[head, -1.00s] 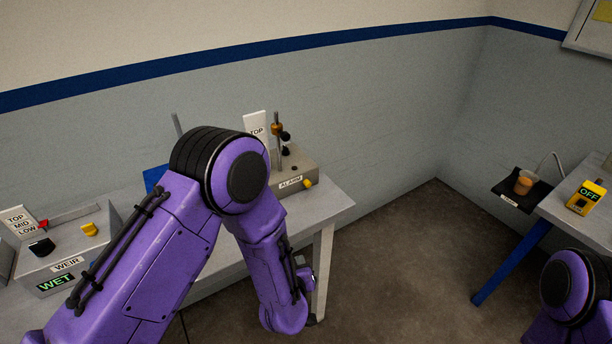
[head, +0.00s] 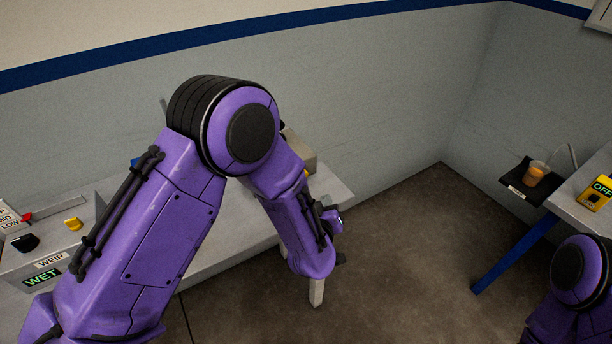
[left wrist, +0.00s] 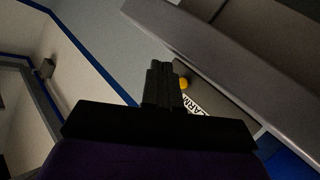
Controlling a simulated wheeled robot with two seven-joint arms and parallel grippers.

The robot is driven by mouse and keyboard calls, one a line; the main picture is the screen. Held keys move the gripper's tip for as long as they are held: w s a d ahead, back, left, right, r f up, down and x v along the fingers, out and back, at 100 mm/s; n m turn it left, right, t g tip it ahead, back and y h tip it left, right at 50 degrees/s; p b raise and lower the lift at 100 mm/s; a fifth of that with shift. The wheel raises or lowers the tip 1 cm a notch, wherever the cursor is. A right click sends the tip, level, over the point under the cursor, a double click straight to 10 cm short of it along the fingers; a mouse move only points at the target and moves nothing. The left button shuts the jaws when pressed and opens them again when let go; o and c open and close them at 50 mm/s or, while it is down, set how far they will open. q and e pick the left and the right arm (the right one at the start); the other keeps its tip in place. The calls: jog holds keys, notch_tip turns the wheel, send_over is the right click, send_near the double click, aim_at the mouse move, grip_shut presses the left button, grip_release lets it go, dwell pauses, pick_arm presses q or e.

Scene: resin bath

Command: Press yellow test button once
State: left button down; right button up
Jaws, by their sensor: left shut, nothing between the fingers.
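The yellow button (left wrist: 183,83) is a small round knob on the face of the grey alarm box (left wrist: 215,98), beside its ALARM label, in the left wrist view. My left gripper (left wrist: 160,68) is shut and empty, its dark fingertips appearing just left of the button; a gap in depth cannot be judged. In the head view my left arm hides most of the alarm box (head: 300,152), and only a speck of yellow shows at its edge. The left fingers are not clear there. My right gripper is out of view; only part of that arm shows.
The weir box (head: 48,240), with a yellow knob (head: 73,224), a black knob and a lit WET sign, sits on the left bench. At right are a cup (head: 536,174) on a black shelf and a yellow OFF box (head: 596,193). Open floor lies between the benches.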

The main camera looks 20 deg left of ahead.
pick_arm(q)
jog(key=shift+w+a+b, duration=0.2)
jog(key=shift+w+a, duration=0.9)
jog(key=shift+a, duration=0.3)
jog(key=shift+w+a+b, duration=0.2)
jog(key=shift+w+a, duration=0.85)
jog(key=shift+a, duration=0.3)
jog(key=shift+w+a, duration=0.1)
jog(key=shift+w+a, duration=0.15)
jog(key=shift+a, duration=0.1)
jog(key=shift+w+a, duration=0.3)
jog(key=shift+a, duration=0.05)
dwell(0.6)
jog(key=shift+s+d, duration=0.55)
jog(key=shift+d, duration=0.2)
jog(key=shift+s+d+p, duration=0.3)
jog(key=shift+s+d, duration=0.5)
jog(key=shift+d, duration=0.2)
jog(key=shift+s+d+p, duration=0.25)
jog(key=shift+s+d, duration=0.5)
jog(key=shift+d, duration=0.2)
